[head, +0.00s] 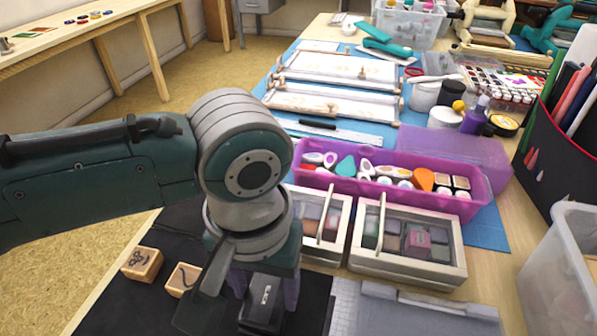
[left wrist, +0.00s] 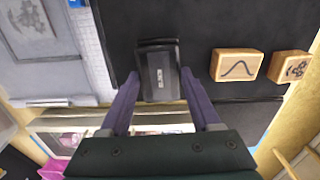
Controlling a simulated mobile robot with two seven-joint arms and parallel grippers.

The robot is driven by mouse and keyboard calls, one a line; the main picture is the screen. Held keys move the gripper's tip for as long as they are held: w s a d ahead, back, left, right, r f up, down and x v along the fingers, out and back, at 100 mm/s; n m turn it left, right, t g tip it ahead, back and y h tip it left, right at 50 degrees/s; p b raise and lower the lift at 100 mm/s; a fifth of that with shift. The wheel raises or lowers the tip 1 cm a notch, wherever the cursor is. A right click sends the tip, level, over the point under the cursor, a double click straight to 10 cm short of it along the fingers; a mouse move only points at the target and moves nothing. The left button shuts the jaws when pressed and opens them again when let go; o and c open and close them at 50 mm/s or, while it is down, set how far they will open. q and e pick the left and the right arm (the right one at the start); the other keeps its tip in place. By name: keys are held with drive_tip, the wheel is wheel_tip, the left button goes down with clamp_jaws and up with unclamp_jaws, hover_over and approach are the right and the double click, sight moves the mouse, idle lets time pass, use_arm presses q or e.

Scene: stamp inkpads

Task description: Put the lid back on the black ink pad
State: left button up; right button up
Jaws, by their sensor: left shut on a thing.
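The black ink pad's lid (head: 266,291), a dark rectangular piece with a small white label, is between the fingers of my left gripper (head: 264,285). In the left wrist view the lid (left wrist: 160,82) lies between the two purple fingertips, which press on its sides. A dark layer of the ink pad (left wrist: 157,43) shows at the lid's far edge, so the two appear stacked or nearly so. I cannot tell whether the lid is fully seated. Both are over the black mat (head: 130,300). My right gripper is not in view.
Two wooden stamp blocks (head: 142,264) (head: 183,279) lie on the mat left of the gripper. Lidded boxes of ink pads (head: 408,270) and a purple bin (head: 390,208) stand behind and right. A grey tray (head: 410,312) lies right of the mat.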

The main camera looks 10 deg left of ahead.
use_arm(q)
drive_tip(key=shift+p, duration=0.6)
idle(0.9)
drive_tip(key=shift+f, duration=0.55)
idle(1.2)
drive_tip(key=shift+p, duration=0.3)
idle(0.5)
drive_tip(key=o, duration=1.4)
drive_tip(key=shift+r, duration=0.1)
wheel_tip(320, 180, up, 7)
drive_tip(key=p, duration=0.8)
